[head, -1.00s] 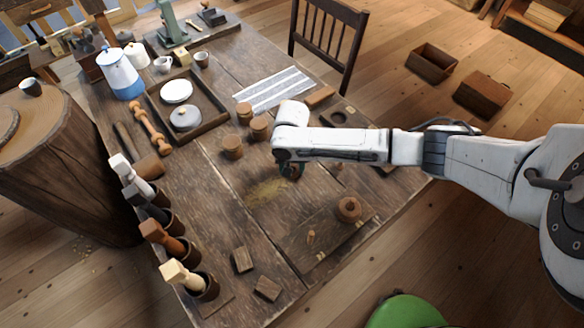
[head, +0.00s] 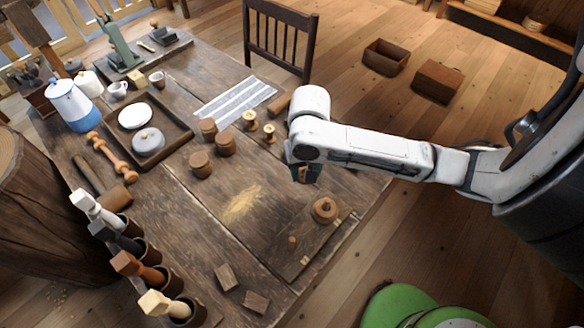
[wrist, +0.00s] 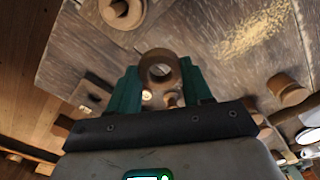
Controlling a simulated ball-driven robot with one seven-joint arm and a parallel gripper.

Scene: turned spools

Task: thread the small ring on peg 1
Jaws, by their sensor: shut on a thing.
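My gripper (wrist: 160,82) has green fingers shut on the small wooden ring (wrist: 173,63), whose hole faces the wrist camera. In the head view my gripper (head: 306,174) hangs above the table, beyond the peg board (head: 312,238) and apart from it. The board bears a bare short peg (head: 292,242) at its near end and a round wooden piece (head: 324,209) around another peg at its far end. That round piece also shows at the top left of the wrist view (wrist: 122,12). No peg number is readable.
Wooden pots (head: 201,164) and two pale spools (head: 249,120) stand beyond my gripper. A tray (head: 180,141) with dishes is farther left. Mallets in cups (head: 155,303) line the left edge. Two small blocks (head: 256,301) lie near the front. The sawdust-strewn middle is free.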

